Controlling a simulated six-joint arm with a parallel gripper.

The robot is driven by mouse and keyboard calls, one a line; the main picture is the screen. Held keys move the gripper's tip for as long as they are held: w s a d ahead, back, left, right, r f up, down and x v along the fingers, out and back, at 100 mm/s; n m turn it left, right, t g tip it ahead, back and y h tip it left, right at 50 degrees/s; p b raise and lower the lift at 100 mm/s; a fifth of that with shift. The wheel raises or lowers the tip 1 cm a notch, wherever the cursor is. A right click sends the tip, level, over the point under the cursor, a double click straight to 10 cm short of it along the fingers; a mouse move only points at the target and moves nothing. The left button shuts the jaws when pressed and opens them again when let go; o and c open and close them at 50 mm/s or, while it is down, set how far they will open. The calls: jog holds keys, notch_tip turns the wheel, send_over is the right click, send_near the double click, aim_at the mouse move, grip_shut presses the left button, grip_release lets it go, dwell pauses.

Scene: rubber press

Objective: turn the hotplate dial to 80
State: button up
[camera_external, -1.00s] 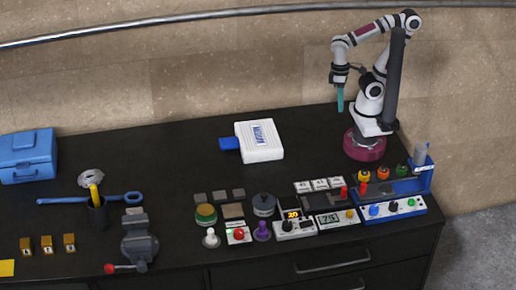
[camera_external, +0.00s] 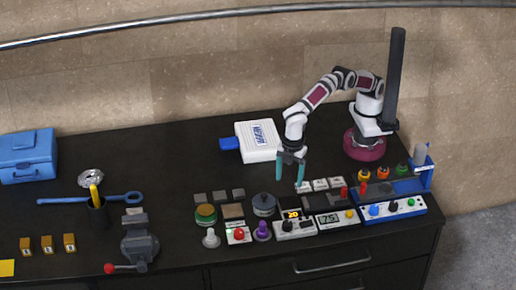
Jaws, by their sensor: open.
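The hotplate (camera_external: 297,228) is a small pale box near the front edge of the dark bench. A lit yellow display (camera_external: 293,215) on it appears to read 20. Its dark dial (camera_external: 287,227) sits on the front face, left of centre. My gripper (camera_external: 290,178) has two teal fingers pointing down, spread apart and empty. It hangs above and behind the hotplate, clear of the dial.
A purple-knobbed item (camera_external: 262,231) stands close left of the hotplate, beside a red button box (camera_external: 239,234). A grey-lidded pot (camera_external: 264,204) is behind them. A unit with a grey display (camera_external: 329,219) adjoins on the right. A blue-framed panel (camera_external: 394,210) lies farther right.

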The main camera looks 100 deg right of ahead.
aim_at(288, 223)
jog(key=shift+n, duration=0.4)
jog(key=f, duration=0.5)
jog(key=a+f, duration=0.1)
jog(key=f, duration=0.5)
jog(key=a+f, duration=0.1)
jog(key=f, duration=0.5)
jog(key=shift+w+f, duration=0.2)
jog(key=shift+f, duration=0.05)
jog(key=shift+c, duration=0.2)
grip_shut()
